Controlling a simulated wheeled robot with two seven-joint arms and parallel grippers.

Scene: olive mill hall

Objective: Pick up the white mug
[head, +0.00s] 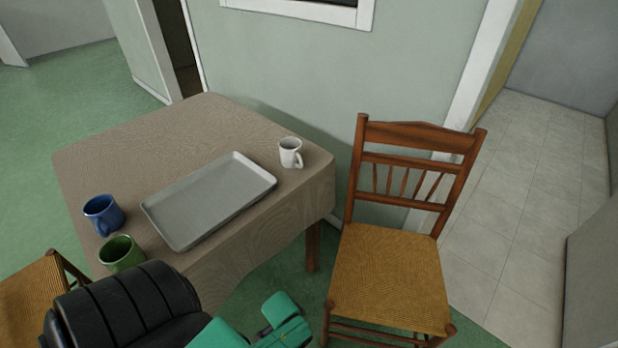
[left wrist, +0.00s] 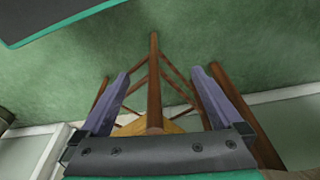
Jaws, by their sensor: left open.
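The white mug (head: 290,153) stands upright near the far right corner of the cloth-covered table (head: 190,130), its handle towards the lower right. It is just beyond the grey tray's right end, apart from it. My left arm comes in at the bottom of the head view, below the table's near edge, well away from the mug; its fingertips cannot be made out there. In the left wrist view my left gripper (left wrist: 160,80) is open, with wooden chair parts seen beyond and between its fingers. The mug is not in that view. My right gripper is in neither view.
The grey tray (head: 208,200) lies empty on the table. A blue mug (head: 103,214) and a green mug (head: 121,253) stand at its left. A wooden chair (head: 392,270) stands right of the table, another (head: 32,300) at lower left. A wall rises behind the table.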

